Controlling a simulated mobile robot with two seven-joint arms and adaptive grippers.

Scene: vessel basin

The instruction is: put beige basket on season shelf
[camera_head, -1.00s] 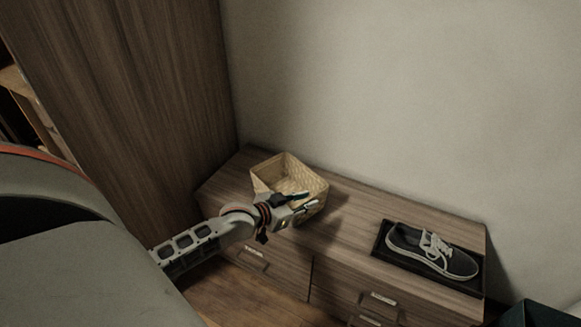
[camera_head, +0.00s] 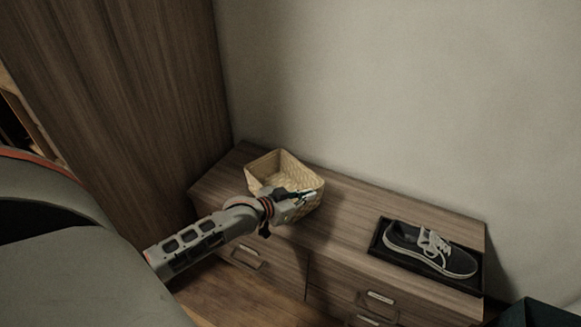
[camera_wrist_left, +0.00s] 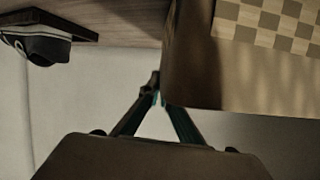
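The beige basket (camera_head: 300,183), woven and open at the top, stands upright on the low wooden cabinet (camera_head: 350,205). My left gripper (camera_head: 302,197) is at the basket's front side, with its fingers close together at the rim. In the left wrist view the fingers (camera_wrist_left: 158,97) converge at the edge of the basket (camera_wrist_left: 240,80), and the basket wall hides part of one finger. They look shut on the rim. I cannot make out a shelf labelled as the season shelf. My right gripper is not in view.
A dark sneaker (camera_head: 430,248) sits in a black tray (camera_head: 455,283) on the right of the cabinet. A tall wooden wardrobe (camera_head: 130,80) stands at the left. A plain wall (camera_head: 400,100) is behind. A dark box (camera_head: 540,313) is at the lower right.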

